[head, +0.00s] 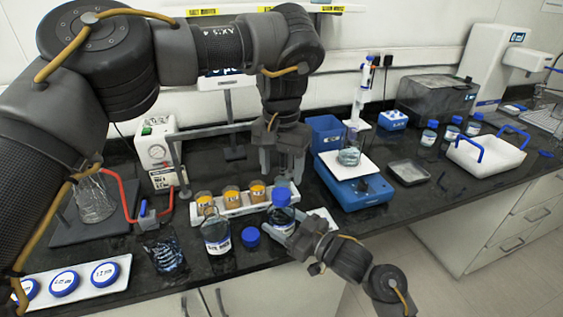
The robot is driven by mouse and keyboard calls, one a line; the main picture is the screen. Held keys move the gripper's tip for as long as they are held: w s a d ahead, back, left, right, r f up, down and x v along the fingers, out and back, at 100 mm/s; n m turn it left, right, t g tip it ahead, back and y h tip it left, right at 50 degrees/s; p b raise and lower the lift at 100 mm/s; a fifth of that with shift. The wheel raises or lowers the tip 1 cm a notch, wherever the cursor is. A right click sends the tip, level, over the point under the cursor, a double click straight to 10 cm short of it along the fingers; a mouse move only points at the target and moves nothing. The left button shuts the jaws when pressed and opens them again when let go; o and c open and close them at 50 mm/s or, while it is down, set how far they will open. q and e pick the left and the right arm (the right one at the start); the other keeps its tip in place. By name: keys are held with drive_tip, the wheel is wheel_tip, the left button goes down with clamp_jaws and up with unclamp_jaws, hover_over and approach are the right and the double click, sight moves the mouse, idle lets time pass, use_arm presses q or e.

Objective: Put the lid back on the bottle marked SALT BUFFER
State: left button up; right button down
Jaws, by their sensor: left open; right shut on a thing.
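A clear bottle (216,236) with a white label stands uncapped near the front edge of the bench; its label is too small to read. A loose blue lid (251,236) lies on the bench just right of it. A second bottle (282,212) stands further right with a blue lid (281,196) on top; its label is mostly hidden. My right gripper (284,230) comes in from the lower right and is shut on this second bottle, low on its body. My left gripper (285,170) is open, points down and hangs empty above and behind the blue-topped bottle.
A blue balance (355,187) with a beaker (349,152) is to the right. A dark crumpled-looking item (166,252) and a white tray of blue lids (108,284) are left. Bench front edge is close.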

sight(281, 193)
use_arm(q)
drive_tip(key=shift+f, duration=3.35)
